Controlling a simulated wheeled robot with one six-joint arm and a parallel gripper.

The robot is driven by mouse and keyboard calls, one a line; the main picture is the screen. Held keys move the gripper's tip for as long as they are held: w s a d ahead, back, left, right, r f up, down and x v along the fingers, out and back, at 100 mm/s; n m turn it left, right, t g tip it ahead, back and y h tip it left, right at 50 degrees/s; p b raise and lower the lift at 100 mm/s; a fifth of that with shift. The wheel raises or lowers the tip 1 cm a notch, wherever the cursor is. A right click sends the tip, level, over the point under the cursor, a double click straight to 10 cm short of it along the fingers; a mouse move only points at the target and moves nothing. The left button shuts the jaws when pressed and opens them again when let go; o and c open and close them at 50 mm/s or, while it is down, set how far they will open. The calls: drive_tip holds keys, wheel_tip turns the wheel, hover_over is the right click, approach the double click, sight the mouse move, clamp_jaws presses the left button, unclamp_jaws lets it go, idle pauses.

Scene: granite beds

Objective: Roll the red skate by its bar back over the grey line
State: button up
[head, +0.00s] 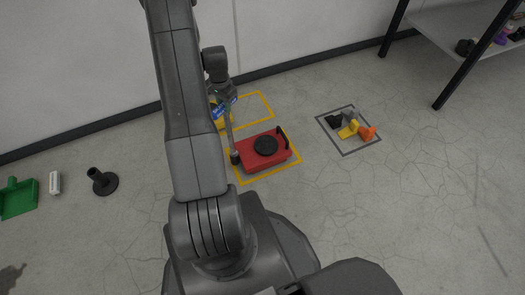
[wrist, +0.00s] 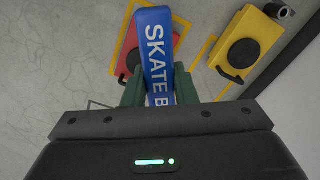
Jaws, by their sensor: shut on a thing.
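The red skate (head: 284,154) is a low red box with a round black pad on top and a black loop handle at its right end. It stands on a yellow floor outline (head: 243,182). A grey bar (head: 229,132) rises steeply from a black joint at its left end. My gripper (head: 222,98) is shut on the bar's blue top, lettered "SKATE B" (wrist: 157,45) in the wrist view, between green fingertips. The red skate (wrist: 128,62) shows there behind the bar, partly hidden. In the head view my arm hides some floor left of it.
A yellow skate (wrist: 245,28) stands in another yellow outline by the wall, mostly hidden in the head view. A grey square outline (head: 347,154) at right holds several small coloured pieces. A black stand (head: 103,185) and green dustpan (head: 17,200) lie left. Front-right floor is clear.

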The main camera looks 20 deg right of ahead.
drive_tip(key=shift+a, duration=3.5)
drive_tip(key=shift+a+b, duration=0.6)
drive_tip(key=shift+a, duration=4.4)
drive_tip(key=shift+a, duration=5)
drive_tip(key=shift+w+a, duration=0.1)
drive_tip(key=shift+a+b, duration=0.4)
drive_tip(key=shift+a, duration=4.55)
